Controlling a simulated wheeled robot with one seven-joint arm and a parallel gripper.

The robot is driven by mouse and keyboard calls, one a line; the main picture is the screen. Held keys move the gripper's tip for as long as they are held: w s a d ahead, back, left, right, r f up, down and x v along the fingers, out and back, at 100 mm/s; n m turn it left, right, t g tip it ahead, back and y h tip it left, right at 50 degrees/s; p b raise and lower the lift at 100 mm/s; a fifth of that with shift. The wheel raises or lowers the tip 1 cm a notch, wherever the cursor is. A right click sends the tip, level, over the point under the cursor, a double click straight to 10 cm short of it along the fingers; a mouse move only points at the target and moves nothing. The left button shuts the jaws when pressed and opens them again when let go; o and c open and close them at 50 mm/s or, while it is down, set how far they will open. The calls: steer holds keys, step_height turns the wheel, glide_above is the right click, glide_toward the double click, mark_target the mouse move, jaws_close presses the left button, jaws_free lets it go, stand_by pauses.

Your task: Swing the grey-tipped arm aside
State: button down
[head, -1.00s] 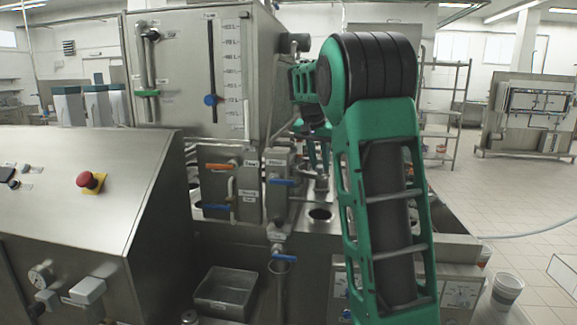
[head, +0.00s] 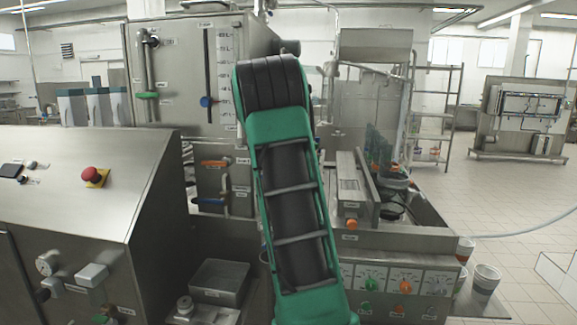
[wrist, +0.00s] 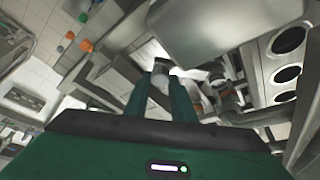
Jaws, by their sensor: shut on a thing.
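In the wrist view, my gripper (wrist: 160,88) has its two green fingers closed around a small pale grey piece, which I take to be the tip of the grey-tipped arm (wrist: 160,78). Only a little of this piece shows between the fingers. In the head view, my green arm covers the gripper and the held piece, so the rest of the grey-tipped arm and how far it is turned cannot be seen there.
A steel tank (head: 175,85) with a blue-knobbed gauge stands behind, at left. Orange-handled (head: 214,162) and blue-handled (head: 207,201) valves sit below it. A sloped console (head: 80,190) with a red button fills the left. Cups (head: 485,276) stand at right. Round holes (wrist: 285,75) line a steel plate.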

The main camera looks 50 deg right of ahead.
steer(key=shift+w+r, duration=0.1)
steer(key=shift+w, duration=0.05)
steer(key=c, duration=1.5)
jaws_free()
